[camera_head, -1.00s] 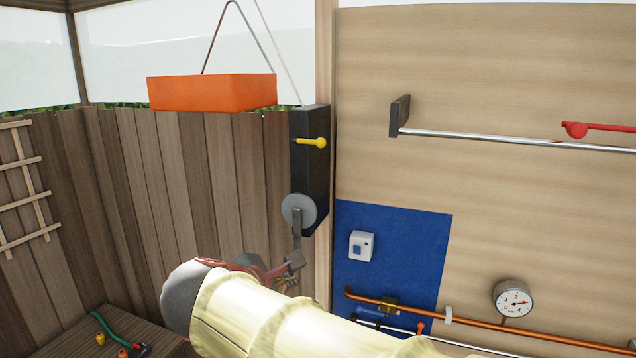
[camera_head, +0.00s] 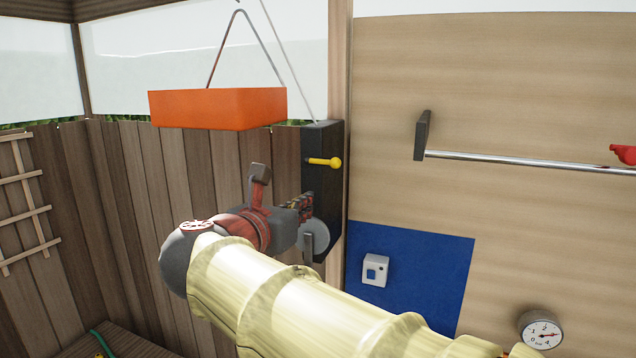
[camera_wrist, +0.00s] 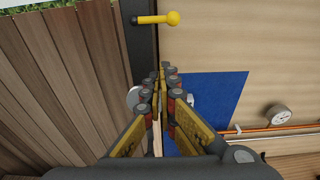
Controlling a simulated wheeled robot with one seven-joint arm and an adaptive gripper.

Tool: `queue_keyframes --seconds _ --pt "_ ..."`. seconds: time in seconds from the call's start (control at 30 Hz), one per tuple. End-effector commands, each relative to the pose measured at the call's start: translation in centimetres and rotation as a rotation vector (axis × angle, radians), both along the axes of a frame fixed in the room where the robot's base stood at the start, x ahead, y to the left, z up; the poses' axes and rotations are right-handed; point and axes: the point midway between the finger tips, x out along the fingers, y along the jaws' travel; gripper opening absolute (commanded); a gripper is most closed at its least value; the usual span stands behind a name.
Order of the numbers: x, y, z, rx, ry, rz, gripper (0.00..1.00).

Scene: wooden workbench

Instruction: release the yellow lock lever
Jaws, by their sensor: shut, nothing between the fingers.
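The yellow lock lever (camera_head: 324,162) sticks out to the right, nearly level, from the upper part of a black upright housing (camera_head: 322,190). It also shows at the top of the wrist view (camera_wrist: 157,19), ending in a round knob. My gripper (camera_head: 306,205) is in front of the housing, below the lever and apart from it. In the wrist view its fingers (camera_wrist: 162,68) are shut with nothing between them. A grey disc (camera_head: 315,238) low on the housing is partly hidden by my gripper, as is the crank arm hanging from it.
An orange box (camera_head: 217,108) hangs on cords left of the housing, above my gripper. A wooden fence stands behind. To the right are a metal rail (camera_head: 520,163), a blue panel (camera_head: 420,275) with a white switch box (camera_head: 375,269), and a gauge (camera_head: 540,329).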

Motion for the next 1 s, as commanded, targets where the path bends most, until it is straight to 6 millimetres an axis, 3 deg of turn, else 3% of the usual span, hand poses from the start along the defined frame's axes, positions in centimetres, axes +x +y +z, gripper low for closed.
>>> queue_keyframes --seconds 0.17,0.63,0.7,0.8,1.0 --pt "1.4 -0.6 -0.2 -0.001 0.001 -0.004 0.0" --pt "9.7 -3.6 -1.4 -0.001 0.002 -0.003 0.0" --pt "9.0 -3.2 0.3 0.003 -0.002 0.001 0.0" --pt "8.8 -3.2 1.4 0.002 0.0 0.0 0.0" --pt "8.6 -3.1 2.4 0.0 0.001 0.0 0.0"
